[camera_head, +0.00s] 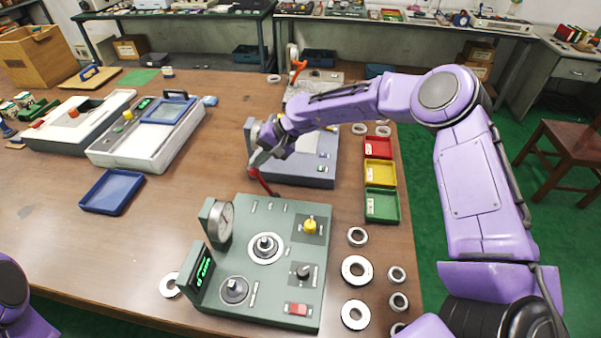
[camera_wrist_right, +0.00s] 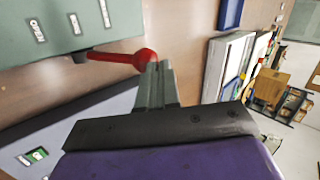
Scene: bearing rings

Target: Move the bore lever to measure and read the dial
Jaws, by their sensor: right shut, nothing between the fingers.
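The green gauge fixture (camera_head: 285,225) stands on the wooden table, with a round dial (camera_head: 221,222) and a lit green display (camera_head: 201,275) at its left; I cannot make out a reading. The red lever (camera_head: 263,183) sticks out from the fixture's far edge. Its ball end (camera_wrist_right: 145,59) shows in the right wrist view. My right gripper (camera_head: 257,163) is shut and empty, its fingertips (camera_wrist_right: 157,68) right beside the ball; I cannot tell whether they touch. A steel ring part (camera_head: 265,245) sits on the fixture's middle post. My left gripper is out of view.
Several loose bearing rings (camera_head: 355,269) lie right of the fixture. Red, yellow and green bins (camera_head: 381,204) stand behind them. A grey-blue device (camera_head: 305,175) is close behind the lever. A blue tray (camera_head: 112,192) lies left, with bare table around it.

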